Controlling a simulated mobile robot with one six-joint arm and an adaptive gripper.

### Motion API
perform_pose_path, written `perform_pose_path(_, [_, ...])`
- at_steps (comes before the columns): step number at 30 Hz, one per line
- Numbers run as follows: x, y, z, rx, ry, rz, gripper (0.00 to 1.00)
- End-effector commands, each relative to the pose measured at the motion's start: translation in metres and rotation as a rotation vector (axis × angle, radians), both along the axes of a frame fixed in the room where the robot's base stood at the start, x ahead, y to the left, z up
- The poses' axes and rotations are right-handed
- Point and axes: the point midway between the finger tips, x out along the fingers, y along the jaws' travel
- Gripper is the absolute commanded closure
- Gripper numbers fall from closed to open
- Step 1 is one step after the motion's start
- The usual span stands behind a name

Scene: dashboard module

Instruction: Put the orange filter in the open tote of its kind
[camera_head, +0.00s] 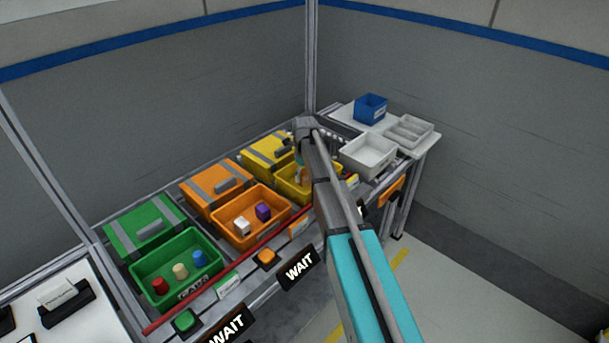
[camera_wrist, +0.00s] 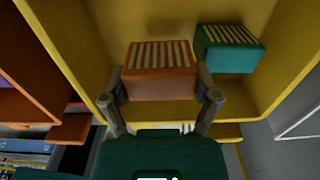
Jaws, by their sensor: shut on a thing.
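My gripper (camera_wrist: 160,97) is shut on the orange filter (camera_wrist: 161,84), a block with a pale ribbed top, with one finger at each side. In the wrist view the filter is inside or just above the open yellow tote (camera_wrist: 78,50); I cannot tell whether it touches the floor. A teal filter (camera_wrist: 229,58) with a ribbed top lies in the same tote, to the right of the orange one. In the head view my arm partly covers the open yellow tote (camera_head: 287,190).
An open orange tote (camera_head: 232,237) holds a white and a purple piece. An open green tote (camera_head: 142,272) holds red, cream and blue pieces. Strapped green, orange and yellow boxes stand behind. White trays (camera_head: 367,160) and a blue bin (camera_head: 370,109) are at right.

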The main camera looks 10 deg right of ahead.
Motion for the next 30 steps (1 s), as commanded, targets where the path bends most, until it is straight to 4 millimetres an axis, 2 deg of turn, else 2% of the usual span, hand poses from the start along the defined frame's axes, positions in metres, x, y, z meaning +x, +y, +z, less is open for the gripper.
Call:
perform_pose_path(18, [-0.0001, -0.0001, -0.0113, 0.000, 0.000, 0.000, 0.61])
perform_pose_path(19, [-0.0001, -0.0001, -0.0112, 0.000, 0.000, 0.000, 0.19])
perform_pose_path(22, [-0.0001, -0.0001, -0.0113, 0.000, 0.000, 0.000, 0.01])
perform_pose_path(30, [-0.0001, -0.0001, -0.0112, 0.000, 0.000, 0.000, 0.00])
